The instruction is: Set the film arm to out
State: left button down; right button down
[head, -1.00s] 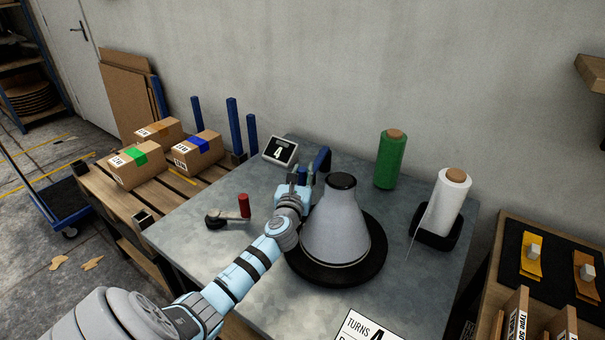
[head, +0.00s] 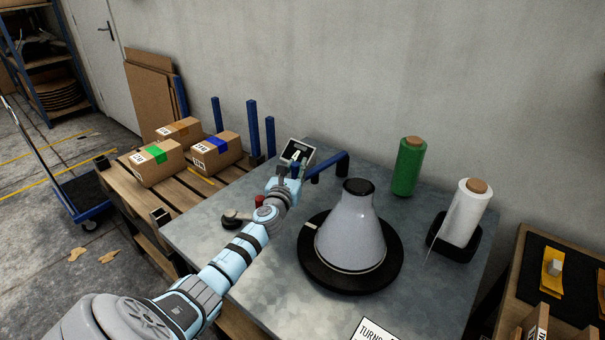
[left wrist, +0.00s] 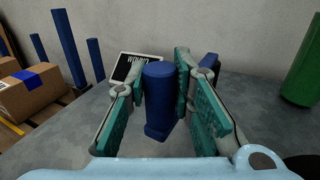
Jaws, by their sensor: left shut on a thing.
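The film arm (head: 333,161) is a blue bar at the back of the grey table, behind and left of the grey cone. It reaches left from its bend, away from the cone. My left gripper (head: 289,172) is at the bar's left end, shut on its upright blue handle. In the left wrist view the blue handle (left wrist: 160,95) stands between the two green-padded fingers (left wrist: 160,88). Part of the bar is hidden behind the gripper. My right gripper is in neither view.
The grey cone (head: 350,235) stands on a black turntable (head: 312,262). A small display (head: 298,150) is just behind the gripper. A crank with a red knob (head: 260,201) is partly hidden by my arm. Green (head: 408,168) and white (head: 464,212) film rolls stand right. Boxes lie left.

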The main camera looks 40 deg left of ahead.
pick_arm(q)
jog(key=shift+w+a+b, duration=0.15)
jog(key=shift+a, duration=0.7)
jog(key=shift+w+a+b, duration=0.15)
jog(key=shift+a, duration=0.65)
jog(key=c, duration=1.4)
grip_release()
jog(key=shift+o, duration=0.2)
jog(key=shift+s, duration=0.15)
jog(key=v, duration=1.1)
jog(key=shift+s+d, duration=0.2)
jog(key=shift+s, duration=0.15)
jog(key=shift+c, duration=0.3)
